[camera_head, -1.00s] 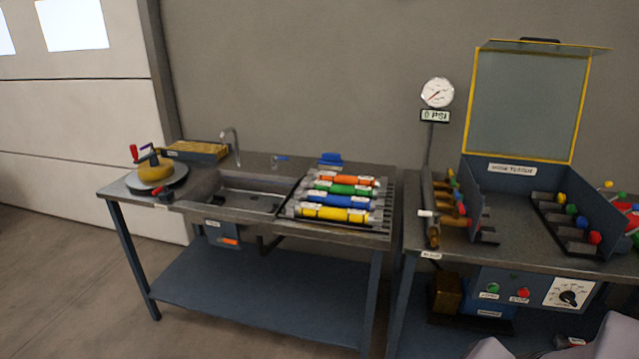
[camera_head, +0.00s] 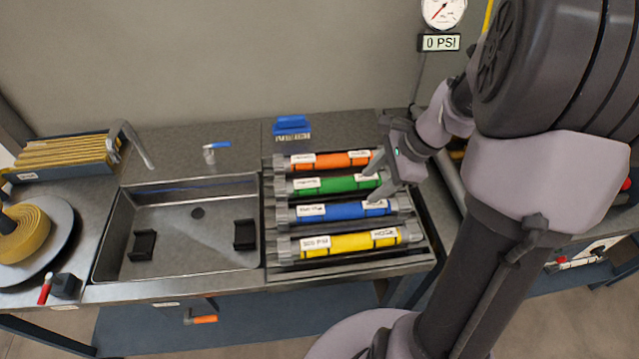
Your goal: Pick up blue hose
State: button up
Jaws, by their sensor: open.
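The blue hose (camera_head: 343,211) lies in a rack (camera_head: 428,240) on the bench, between a green hose (camera_head: 318,184) and a yellow hose (camera_head: 345,243). It has grey end fittings and white labels. An orange hose (camera_head: 325,161) lies behind the green one. My gripper (camera_head: 376,180) comes in from the right, over the right ends of the green and blue hoses. Its fingers are apart, one near the green hose and one at the blue hose's right part. Whether they touch the hoses cannot be told. The gripper holds nothing.
A sink (camera_head: 190,225) with a tap (camera_head: 133,145) is left of the rack. A yellow coil (camera_head: 25,232) on a disc is far left. A pressure gauge (camera_head: 443,12) rises at the back right.

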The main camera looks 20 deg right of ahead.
jog(key=b, duration=0.4)
send_near(345, 209)
jog(key=x, duration=0.5)
jog(key=shift+s+f, duration=0.15)
jog(key=shift+s, duration=0.1)
jog(key=b+x, duration=0.1)
jog(key=x, duration=0.1)
jog(key=b+x, duration=0.1)
jog(key=x, duration=0.1)
jog(key=b+x, duration=0.1)
jog(key=x, duration=0.1)
jog(key=shift+w, duration=0.25)
jog(key=shift+r, duration=0.3)
grip_shut()
